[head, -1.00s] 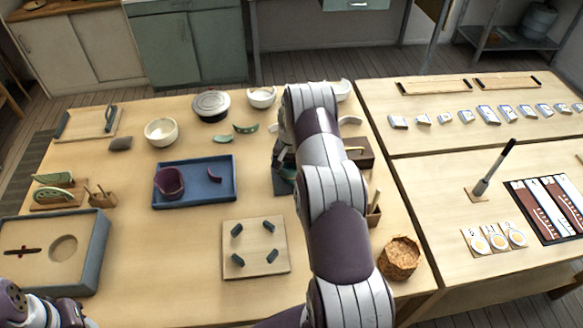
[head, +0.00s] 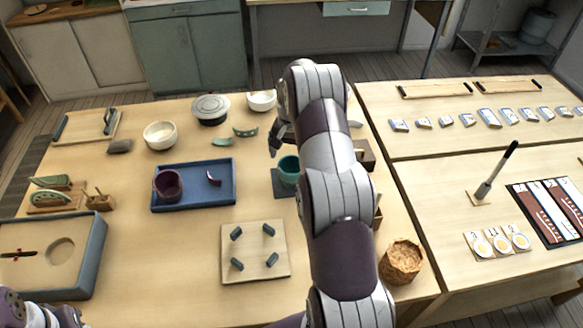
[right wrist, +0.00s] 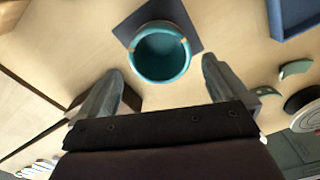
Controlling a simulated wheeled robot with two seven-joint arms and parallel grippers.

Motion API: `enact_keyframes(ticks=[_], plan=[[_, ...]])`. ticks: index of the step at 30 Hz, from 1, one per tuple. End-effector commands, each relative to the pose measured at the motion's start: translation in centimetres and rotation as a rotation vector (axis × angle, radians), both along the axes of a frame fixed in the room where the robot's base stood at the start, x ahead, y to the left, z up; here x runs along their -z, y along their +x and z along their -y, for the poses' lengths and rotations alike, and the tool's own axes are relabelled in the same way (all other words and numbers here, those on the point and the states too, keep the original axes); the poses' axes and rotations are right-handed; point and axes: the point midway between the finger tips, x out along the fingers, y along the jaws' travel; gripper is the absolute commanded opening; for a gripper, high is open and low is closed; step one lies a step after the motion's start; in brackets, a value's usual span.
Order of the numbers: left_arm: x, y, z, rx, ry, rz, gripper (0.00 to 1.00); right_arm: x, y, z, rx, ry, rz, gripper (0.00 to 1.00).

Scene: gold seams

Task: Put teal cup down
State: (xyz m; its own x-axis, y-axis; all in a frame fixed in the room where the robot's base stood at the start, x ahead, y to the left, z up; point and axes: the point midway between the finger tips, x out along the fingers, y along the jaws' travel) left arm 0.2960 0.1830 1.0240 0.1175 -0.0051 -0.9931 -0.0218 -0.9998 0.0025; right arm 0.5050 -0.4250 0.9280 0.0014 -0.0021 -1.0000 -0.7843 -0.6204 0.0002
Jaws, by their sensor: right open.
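The teal cup (head: 289,170) stands upright on a dark square mat (head: 283,188), partly hidden by my right arm in the head view. In the right wrist view the teal cup (right wrist: 160,54) shows its open, empty mouth with small gold marks at the rim, on the dark mat (right wrist: 130,25). My right gripper (right wrist: 155,80) is open, its two fingers apart on either side of the view, with the cup beyond them and not touched. In the head view my right gripper (head: 275,140) is just behind the cup. My left arm shows at the bottom left; its gripper is not visible.
A blue tray (head: 222,200) with a purple cup (head: 168,185) and a purple shard is left of the mat. Green shards (head: 245,132) lie behind. A pegged board (head: 255,268) is in front. A wooden box (head: 364,152) and a cork-coloured container (head: 402,262) are to the right.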

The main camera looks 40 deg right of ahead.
Motion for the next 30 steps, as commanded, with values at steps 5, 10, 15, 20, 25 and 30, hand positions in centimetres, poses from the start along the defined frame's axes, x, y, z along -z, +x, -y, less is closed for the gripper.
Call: enact_keyframes(ticks=[5,10,15,20,25,30], plan=[[0.6,0.0,0.0,0.000,0.000,0.000,0.40,-2.7,0.0,0.0,0.000,0.000,0.001,1.00],[0.5,0.0,0.0,0.000,0.000,0.000,0.40,-5.5,-0.9,-4.5,-0.129,-0.007,0.015,1.00],[0.6,0.0,0.0,0.000,0.000,0.000,0.40,-9.0,-8.5,-16.9,-0.532,-0.028,0.063,1.00],[0.6,0.0,0.0,0.000,0.000,0.000,0.40,-9.4,-17.4,-23.0,-0.827,-0.045,0.101,1.00],[0.6,0.0,0.0,0.000,0.000,0.000,0.40,-9.1,-21.0,-24.3,-0.928,-0.051,0.113,1.00],[0.6,0.0,0.0,0.000,0.000,0.000,0.40,-9.1,-21.0,-24.3,-0.926,-0.049,0.111,1.00]])
